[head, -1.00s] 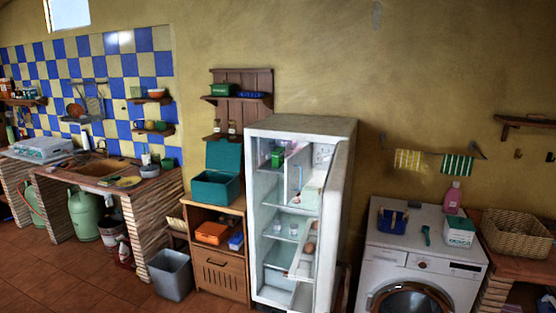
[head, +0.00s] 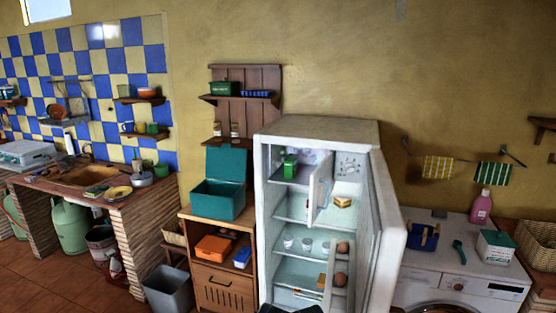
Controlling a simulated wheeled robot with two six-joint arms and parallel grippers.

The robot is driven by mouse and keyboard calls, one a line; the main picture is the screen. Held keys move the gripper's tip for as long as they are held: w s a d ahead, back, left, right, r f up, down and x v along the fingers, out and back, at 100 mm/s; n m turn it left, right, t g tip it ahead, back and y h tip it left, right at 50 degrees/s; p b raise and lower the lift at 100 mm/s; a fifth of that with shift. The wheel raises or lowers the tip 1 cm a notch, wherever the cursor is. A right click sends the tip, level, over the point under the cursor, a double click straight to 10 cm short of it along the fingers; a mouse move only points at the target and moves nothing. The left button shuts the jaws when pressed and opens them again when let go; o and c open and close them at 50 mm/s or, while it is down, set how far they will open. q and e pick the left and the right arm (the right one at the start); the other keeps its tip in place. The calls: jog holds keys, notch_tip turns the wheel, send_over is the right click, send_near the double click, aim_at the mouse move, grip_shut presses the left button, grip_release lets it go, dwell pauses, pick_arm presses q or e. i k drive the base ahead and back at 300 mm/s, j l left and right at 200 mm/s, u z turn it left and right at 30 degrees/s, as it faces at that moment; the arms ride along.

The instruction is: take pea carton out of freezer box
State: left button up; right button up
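The white fridge (head: 319,130) stands with its door (head: 390,225) open toward the right. At its top left is the freezer box (head: 283,178), with its small white inner flap (head: 321,190) swung open. The green pea carton (head: 290,164) stands upright inside the freezer box, in plain sight. Neither of my grippers shows clearly. A dark shape at the bottom edge below the fridge is cut off and cannot be identified.
Glasses (head: 307,244), eggs (head: 341,264) and a piece of food (head: 342,202) are inside the fridge. A wooden cabinet (head: 220,268) with a teal box (head: 220,200) stands at left, the washing machine (head: 440,283) at right. A grey bin (head: 168,292) stands on the floor.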

aim_at(291, 162)
jog(key=i+j, duration=1.9)
jog(key=i+j+z, duration=0.35)
jog(key=j+z, duration=0.1)
jog(key=z, duration=1.7)
